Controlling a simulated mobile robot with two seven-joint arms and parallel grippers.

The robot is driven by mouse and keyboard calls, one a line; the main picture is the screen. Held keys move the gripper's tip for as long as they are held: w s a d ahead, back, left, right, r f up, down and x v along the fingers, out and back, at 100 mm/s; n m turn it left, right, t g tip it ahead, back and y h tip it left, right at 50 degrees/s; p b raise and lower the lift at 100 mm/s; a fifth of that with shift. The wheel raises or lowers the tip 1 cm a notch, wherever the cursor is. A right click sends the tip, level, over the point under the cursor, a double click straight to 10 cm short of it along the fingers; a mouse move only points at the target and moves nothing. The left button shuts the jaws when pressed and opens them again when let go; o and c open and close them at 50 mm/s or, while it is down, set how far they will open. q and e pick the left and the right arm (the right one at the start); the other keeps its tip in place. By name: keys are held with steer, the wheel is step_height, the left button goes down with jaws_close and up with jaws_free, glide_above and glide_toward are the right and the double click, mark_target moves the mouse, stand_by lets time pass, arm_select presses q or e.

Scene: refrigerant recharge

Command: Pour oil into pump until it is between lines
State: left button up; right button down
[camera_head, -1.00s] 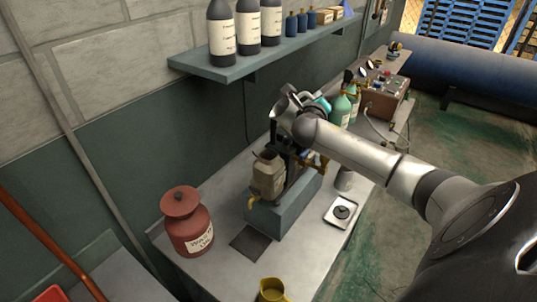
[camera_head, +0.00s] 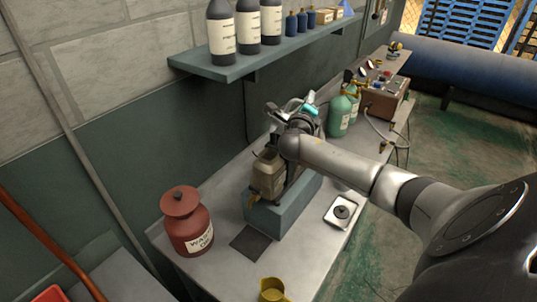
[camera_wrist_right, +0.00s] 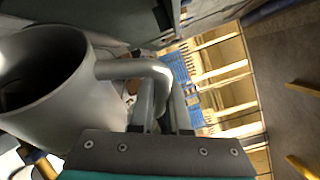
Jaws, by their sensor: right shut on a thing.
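The pump (camera_head: 268,178) is a beige body with a dark open top, standing on a blue-grey block on the bench. My right gripper (camera_wrist_right: 163,105) is shut on the handle of a grey metal jug (camera_wrist_right: 65,85), which fills the left of the right wrist view. In the head view my right wrist is above and just behind the pump and hides most of the jug. Any oil inside the jug and the level lines on the pump cannot be made out. My left gripper is not in view.
A red waste can (camera_head: 187,225) stands left of the pump and a yellow cup (camera_head: 271,290) at the front. A small scale (camera_head: 342,212) lies to the right. Green cylinders (camera_head: 340,115) stand behind. A shelf (camera_head: 225,68) with dark bottles overhangs the bench.

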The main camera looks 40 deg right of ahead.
steer(key=shift+w+a+r+n, duration=0.15)
steer(key=shift+a+r+n, duration=0.15)
steer(key=shift+r, duration=0.15)
steer(key=shift+w+a+r+n+b, duration=0.1)
steer(key=shift+r+n+b, duration=0.2)
steer(key=shift+b, duration=0.2)
steer(key=shift+t+h, duration=0.3)
steer(key=shift+s+d, duration=0.2)
steer(key=shift+d, duration=0.15)
steer(key=shift+s+d, duration=0.1)
steer(key=shift+w+a+n+p, duration=0.2)
steer(key=shift+a+n+p, duration=0.15)
steer(key=shift+n+p, duration=0.2)
stand_by(1.8)
